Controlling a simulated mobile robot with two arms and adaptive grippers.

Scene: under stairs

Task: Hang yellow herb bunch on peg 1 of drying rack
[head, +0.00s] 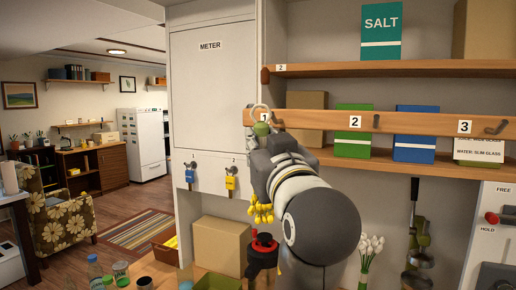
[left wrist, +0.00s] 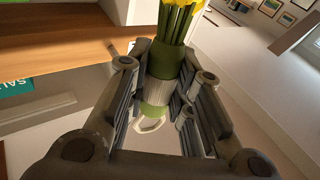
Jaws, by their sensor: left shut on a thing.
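My left gripper (head: 268,142) is shut on the green-wrapped stems of the yellow herb bunch (head: 263,214). The bunch hangs heads down, its yellow heads below the fingers. Its pale ring (head: 261,111) stands above the fingers, in front of the left end of the drying rack's rail (head: 420,122). Peg 1 (head: 278,122) shows just right of the ring; they look apart, but depth is hard to judge. In the left wrist view the green wrap (left wrist: 166,62) sits between the fingers, and no peg shows through the ring (left wrist: 150,125). My right gripper is out of view.
Pegs 2 (head: 376,122) and 3 (head: 495,128) look empty. A shelf with a teal salt box (head: 381,32) is above the rail. Boxes stand behind it. The meter cabinet (head: 211,90) is at left, with hanging keys below.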

